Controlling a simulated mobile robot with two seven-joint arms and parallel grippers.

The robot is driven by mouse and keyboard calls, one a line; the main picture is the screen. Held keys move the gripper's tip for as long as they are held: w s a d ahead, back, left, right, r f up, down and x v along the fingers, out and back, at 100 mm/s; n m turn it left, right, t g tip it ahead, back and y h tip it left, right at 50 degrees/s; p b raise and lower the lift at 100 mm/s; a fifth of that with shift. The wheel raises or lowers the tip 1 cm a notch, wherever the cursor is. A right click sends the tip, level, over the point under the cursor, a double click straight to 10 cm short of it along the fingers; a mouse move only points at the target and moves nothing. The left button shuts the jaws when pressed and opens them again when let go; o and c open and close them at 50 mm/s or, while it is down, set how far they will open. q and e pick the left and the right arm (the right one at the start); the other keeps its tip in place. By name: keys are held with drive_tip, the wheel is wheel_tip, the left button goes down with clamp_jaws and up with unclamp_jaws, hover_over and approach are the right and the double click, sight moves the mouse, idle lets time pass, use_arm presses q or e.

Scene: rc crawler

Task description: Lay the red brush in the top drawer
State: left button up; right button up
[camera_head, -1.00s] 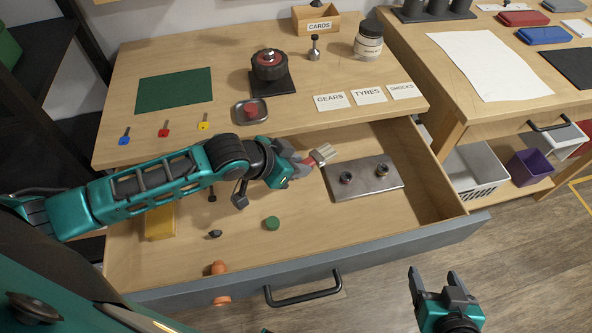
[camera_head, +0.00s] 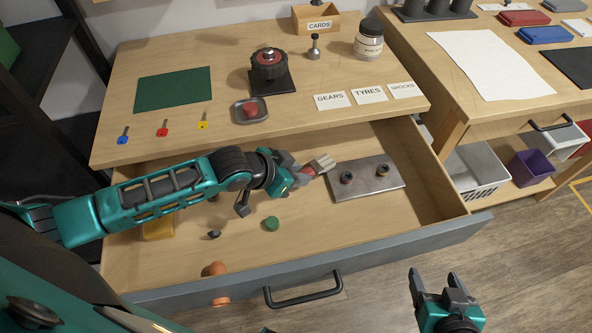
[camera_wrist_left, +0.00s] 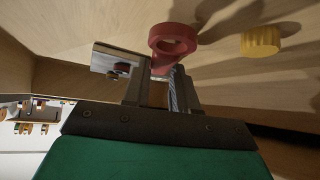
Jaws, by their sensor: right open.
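The red brush (camera_head: 311,170) with pale bristles is held by my left gripper (camera_head: 294,175) inside the outline of the open top drawer (camera_head: 330,225). Its bristles point right, close to the left edge of a metal plate. In the left wrist view, the brush's red ring-shaped handle end (camera_wrist_left: 170,39) shows at my left gripper's fingers (camera_wrist_left: 163,90), which are shut on it. I cannot tell whether the brush touches the drawer floor. My right gripper (camera_head: 433,285) is open and empty, in front of the drawer at the lower right.
In the drawer lie the metal plate (camera_head: 366,187) with two small round parts, a green disc (camera_head: 271,223), a small dark piece (camera_head: 214,234), a yellow block (camera_head: 158,228) and an orange piece (camera_head: 214,268).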

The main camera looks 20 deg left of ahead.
use_arm(q)
drive_tip(key=o, duration=0.4)
drive_tip(key=shift+r, duration=0.5)
drive_tip(key=p+v, duration=0.2)
drive_tip(key=v, duration=1)
drive_tip(key=shift+d+r, duration=0.1)
drive_tip(key=shift+r, duration=0.05)
